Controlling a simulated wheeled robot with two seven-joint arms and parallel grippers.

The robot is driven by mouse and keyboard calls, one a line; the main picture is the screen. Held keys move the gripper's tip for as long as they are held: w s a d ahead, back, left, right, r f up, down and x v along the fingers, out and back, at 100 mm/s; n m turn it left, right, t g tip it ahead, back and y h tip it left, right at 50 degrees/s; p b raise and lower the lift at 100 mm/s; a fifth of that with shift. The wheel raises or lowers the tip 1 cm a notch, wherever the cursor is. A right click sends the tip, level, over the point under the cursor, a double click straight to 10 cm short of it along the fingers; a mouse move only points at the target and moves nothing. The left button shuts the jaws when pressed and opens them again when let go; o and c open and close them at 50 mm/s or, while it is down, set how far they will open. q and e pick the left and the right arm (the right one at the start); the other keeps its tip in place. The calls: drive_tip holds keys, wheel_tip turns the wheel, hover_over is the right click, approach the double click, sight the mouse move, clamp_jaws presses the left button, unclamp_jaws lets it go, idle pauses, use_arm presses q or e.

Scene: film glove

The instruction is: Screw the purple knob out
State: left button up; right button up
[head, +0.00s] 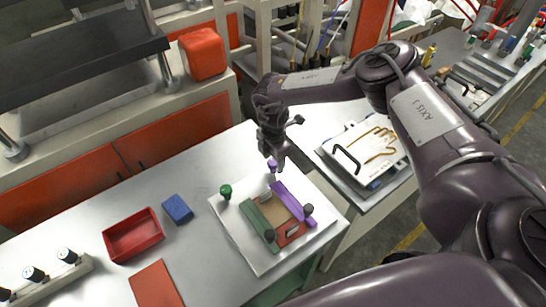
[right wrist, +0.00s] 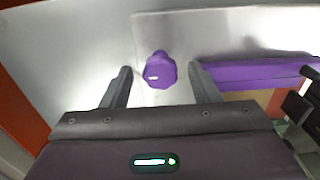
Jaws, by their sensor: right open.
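The purple knob (head: 272,164) stands near the far corner of a pale plate (head: 240,245) on the table. In the right wrist view the purple knob (right wrist: 160,70) lies between and slightly beyond the fingertips. My right gripper (head: 276,160) points down over it; it also shows in the right wrist view (right wrist: 160,72), open, with gaps on both sides of the knob. A purple bar (head: 293,203) lies beside the knob on the plate. My left gripper is not in view.
The plate also carries a green knob (head: 225,191), a green bar (head: 259,226) and dark knobs. A red tray (head: 133,256), blue block (head: 177,209) and red-orange sheet (head: 157,285) lie to the left. A stack with a hand drawing (head: 376,146) lies to the right.

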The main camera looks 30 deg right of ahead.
drive_tip(key=shift+c, duration=1.2)
drive_tip(key=c, duration=0.5)
drive_tip(key=shift+c, duration=1.1)
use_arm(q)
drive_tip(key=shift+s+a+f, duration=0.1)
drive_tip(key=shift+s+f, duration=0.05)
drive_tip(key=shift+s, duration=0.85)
